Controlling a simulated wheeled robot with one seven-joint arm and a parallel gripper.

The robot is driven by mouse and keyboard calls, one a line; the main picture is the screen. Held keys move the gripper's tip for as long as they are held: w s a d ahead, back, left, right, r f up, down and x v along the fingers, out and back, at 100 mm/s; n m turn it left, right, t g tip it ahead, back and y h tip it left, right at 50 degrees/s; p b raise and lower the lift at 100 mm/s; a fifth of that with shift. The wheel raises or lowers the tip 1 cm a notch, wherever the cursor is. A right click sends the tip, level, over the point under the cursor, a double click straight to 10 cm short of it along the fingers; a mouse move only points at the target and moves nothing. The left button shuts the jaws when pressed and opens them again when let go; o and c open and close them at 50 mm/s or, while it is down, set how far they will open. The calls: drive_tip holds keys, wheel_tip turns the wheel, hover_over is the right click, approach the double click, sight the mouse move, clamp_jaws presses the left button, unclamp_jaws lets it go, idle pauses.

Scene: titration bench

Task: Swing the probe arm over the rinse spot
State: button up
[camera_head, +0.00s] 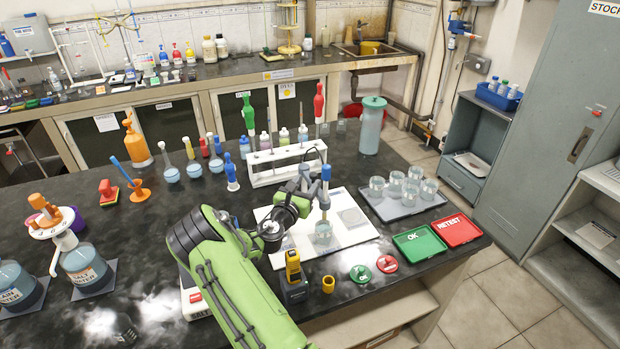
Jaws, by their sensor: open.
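A white titration board (348,234) lies on the dark bench. An upright probe with a blue top (326,173) and a grey lower part hangs over a small glass beaker (323,233) on this board; whether its tip is inside the beaker is too small to tell. A pale grey square (353,216), perhaps the rinse spot, lies to the right of the beaker. My gripper (302,186) is open, just left of the probe and near its arm. The wrist and fingers hide most of the probe arm and its post. I cannot tell whether the fingers touch it.
A white rack (283,165) with bottles stands behind the board. A tray of beakers (410,209) and the green OK (419,245) and red RETEST (457,230) trays are to the right. A yellow device (293,272) and small orange cup (328,284) stand in front.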

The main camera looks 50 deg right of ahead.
sight(312, 176)
drive_tip(key=shift+x, duration=1.6)
drive_tip(key=shift+c, duration=0.5)
clamp_jaws()
